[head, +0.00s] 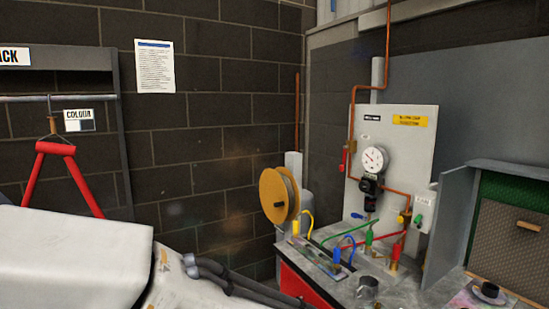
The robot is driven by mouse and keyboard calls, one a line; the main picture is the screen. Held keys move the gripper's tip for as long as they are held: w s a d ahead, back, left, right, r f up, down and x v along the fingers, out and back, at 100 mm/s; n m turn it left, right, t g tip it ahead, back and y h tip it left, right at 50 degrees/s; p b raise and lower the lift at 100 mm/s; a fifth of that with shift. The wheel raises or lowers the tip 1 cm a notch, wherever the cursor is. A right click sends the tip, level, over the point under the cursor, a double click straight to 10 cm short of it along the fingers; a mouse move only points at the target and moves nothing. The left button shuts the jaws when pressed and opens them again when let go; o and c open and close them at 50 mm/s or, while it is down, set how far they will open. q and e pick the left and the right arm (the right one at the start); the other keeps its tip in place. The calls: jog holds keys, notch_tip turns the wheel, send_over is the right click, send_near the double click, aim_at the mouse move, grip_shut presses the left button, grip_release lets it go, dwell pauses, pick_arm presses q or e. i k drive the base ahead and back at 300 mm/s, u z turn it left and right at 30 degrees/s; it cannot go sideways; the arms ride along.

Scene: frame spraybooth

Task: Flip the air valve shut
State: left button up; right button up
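A pale panel (423,150) on the right carries a round white gauge (374,160) with a dark regulator (370,186) below it. A copper pipe (352,115) comes down to the panel. A small red lever (346,158) sits on this pipe at the panel's left edge. A brass fitting (404,217) sits on the pipe at lower right, beside a small white box with a green knob (418,221). I cannot tell which of these is the air valve, or its exact position. Neither of my grippers can be made out.
A grey bench (350,285) below the panel holds coloured hoses with couplings (369,236) and a metal cup (367,287). A yellow hose reel (278,195) stands left of it. A red hanger (70,165) hangs at left.

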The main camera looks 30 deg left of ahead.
aim_at(341, 167)
jog(key=u, duration=0.35)
jog(key=k, duration=0.6)
jog(key=u, duration=0.9)
jog(key=i, duration=1.2)
jog(key=u, duration=0.55)
jog(key=i, duration=0.95)
jog(key=z, duration=0.95)
jog(key=i, duration=0.95)
jog(key=z, duration=0.8)
